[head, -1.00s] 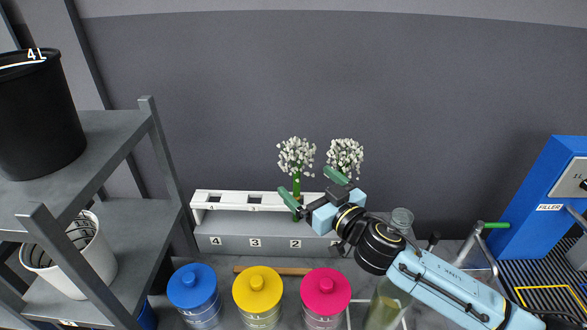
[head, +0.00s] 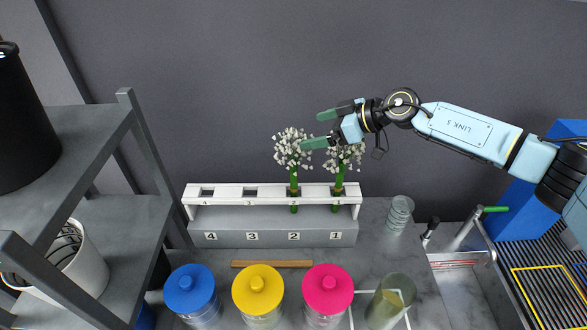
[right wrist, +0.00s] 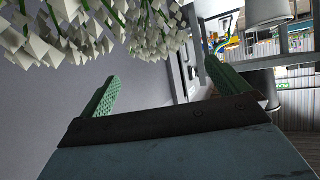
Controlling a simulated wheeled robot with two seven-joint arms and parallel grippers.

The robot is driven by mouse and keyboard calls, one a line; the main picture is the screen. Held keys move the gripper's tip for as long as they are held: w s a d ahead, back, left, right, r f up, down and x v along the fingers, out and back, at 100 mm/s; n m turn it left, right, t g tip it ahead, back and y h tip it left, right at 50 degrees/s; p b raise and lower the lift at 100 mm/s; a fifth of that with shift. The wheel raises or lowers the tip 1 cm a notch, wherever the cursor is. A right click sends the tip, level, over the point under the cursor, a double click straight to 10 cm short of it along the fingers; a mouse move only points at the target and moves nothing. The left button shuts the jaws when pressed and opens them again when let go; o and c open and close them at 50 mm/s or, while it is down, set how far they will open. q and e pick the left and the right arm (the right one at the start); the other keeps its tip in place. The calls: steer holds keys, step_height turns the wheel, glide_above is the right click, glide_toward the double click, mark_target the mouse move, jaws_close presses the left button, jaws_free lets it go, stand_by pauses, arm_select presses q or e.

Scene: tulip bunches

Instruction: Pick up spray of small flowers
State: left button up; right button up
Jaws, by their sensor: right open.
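Two sprays of small white flowers on green stems stand upright in the white rack (head: 225,196). The left spray (head: 291,150) is in slot 2 and the right spray (head: 346,163) is in slot 1. My right gripper (head: 320,129) is open and empty, raised to about flower-head height, its fingers pointing left. In the head view it overlaps the top of the right spray and the edge of the left one; I cannot tell whether it touches them. In the right wrist view, white blooms (right wrist: 50,35) fill the top left, beyond the open fingers (right wrist: 160,85). My left gripper is not in view.
Blue (head: 190,287), yellow (head: 257,287) and pink (head: 326,287) lidded jars stand in front of the rack. A glass vessel (head: 388,305) and a clear ribbed jar (head: 399,213) are to the right. A grey shelf (head: 125,215) stands at left. Slots 4 and 3 are empty.

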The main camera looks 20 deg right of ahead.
mark_target(302, 130)
steer(key=x, duration=0.7)
steer(key=shift+w+a+r, duration=0.1)
steer(key=shift+w+a, duration=0.1)
steer(key=shift+w, duration=0.1)
steer(key=c, duration=1.4)
steer(key=shift+o, duration=0.2)
steer(key=shift+r, duration=0.1)
